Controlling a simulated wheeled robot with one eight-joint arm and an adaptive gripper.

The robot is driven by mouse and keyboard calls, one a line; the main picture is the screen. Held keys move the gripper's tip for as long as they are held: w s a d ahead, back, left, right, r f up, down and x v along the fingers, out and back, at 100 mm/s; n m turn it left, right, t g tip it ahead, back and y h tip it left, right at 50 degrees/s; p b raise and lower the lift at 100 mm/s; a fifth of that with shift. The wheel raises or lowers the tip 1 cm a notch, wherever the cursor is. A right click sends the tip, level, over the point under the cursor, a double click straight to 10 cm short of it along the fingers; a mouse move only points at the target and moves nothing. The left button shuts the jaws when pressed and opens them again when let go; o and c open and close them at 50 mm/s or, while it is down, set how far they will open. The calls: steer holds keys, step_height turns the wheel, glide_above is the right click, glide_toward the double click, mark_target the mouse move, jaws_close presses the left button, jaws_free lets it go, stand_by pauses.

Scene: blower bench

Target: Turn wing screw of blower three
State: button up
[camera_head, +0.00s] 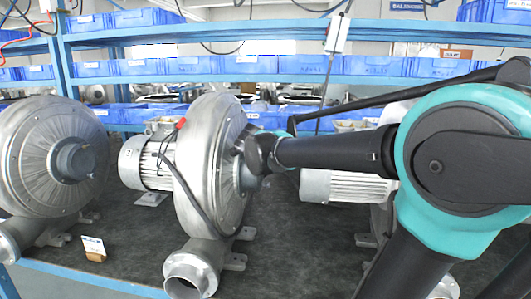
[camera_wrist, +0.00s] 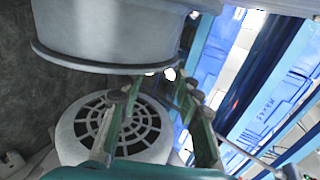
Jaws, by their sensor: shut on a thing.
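A grey cast blower (camera_head: 212,150) stands in the middle of the bench in the head view, with its motor at its left. My gripper (camera_head: 250,152) reaches from the right to the hub side of this blower, and its fingertips are hidden there. In the wrist view, the green fingers of my gripper (camera_wrist: 158,88) point up to the lower rim of a large grey round housing (camera_wrist: 110,30). They are shut on a small part, taken as the wing screw, that is mostly hidden at their tips. I cannot read a number on any blower.
Another blower (camera_head: 55,155) stands at the left with a small label card (camera_head: 94,246) before it. A motor (camera_head: 345,187) of a further blower is partly behind my arm. A round motor grille (camera_wrist: 118,125) lies beyond my fingers. Blue shelves (camera_head: 220,67) run behind.

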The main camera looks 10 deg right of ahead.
steer(key=shift+s+a+f+t+h, duration=0.1)
steer(key=shift+f+t+h, duration=0.1)
steer(key=shift+t, duration=0.5)
steer(key=shift+f+t+h, duration=0.15)
steer(key=shift+t+h, duration=0.05)
steer(key=shift+t, duration=0.5)
steer(key=o, duration=1.1)
steer(key=shift+o, duration=0.2)
steer(key=shift+s, duration=0.1)
steer(key=v, duration=0.7)
steer(key=shift+s, duration=0.2)
steer(key=shift+f, duration=0.15)
steer(key=shift+c, duration=0.6)
